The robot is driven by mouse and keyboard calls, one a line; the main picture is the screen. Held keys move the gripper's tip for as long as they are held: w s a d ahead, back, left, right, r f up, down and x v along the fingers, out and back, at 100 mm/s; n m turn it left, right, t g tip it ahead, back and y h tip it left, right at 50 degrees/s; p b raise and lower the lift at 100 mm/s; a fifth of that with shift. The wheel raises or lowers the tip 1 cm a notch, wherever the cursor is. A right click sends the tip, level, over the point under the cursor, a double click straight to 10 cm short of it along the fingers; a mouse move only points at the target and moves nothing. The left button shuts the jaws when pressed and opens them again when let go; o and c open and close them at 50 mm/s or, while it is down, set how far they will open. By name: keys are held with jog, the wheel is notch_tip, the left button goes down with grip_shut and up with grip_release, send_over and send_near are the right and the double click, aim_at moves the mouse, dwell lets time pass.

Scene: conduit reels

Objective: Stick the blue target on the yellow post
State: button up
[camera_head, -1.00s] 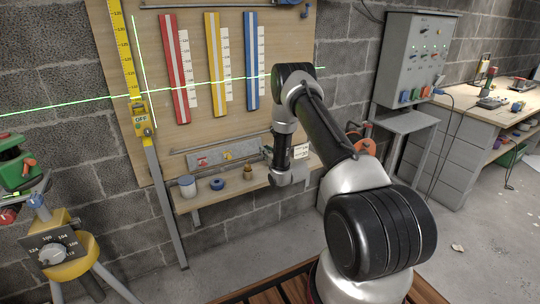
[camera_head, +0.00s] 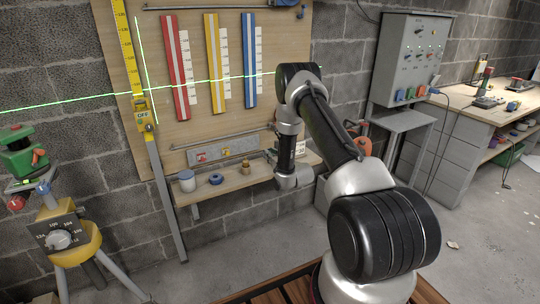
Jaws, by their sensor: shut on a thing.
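The yellow post (camera_head: 217,62) is an upright strip with a white stripe on the wooden wall board, between the red post (camera_head: 177,67) and the blue post (camera_head: 249,60). My gripper (camera_head: 271,157) is below and right of the yellow post, over the shelf. It is mostly hidden behind my wrist, with only a small dark part showing. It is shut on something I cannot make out. A grey rack (camera_head: 240,150) below the posts holds a red and an orange-yellow tag. I see no blue target on it, so the held thing is likely the blue target.
A narrow wooden shelf (camera_head: 235,184) under the rack carries a white jar (camera_head: 187,181), a blue ring (camera_head: 216,179) and a small brass item (camera_head: 245,168). A yellow levelling staff (camera_head: 127,50) and a tripod laser (camera_head: 70,240) stand left. Green laser lines cross the board.

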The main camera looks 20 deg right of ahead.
jog(key=shift+s+d, duration=0.1)
jog(key=shift+s, duration=2)
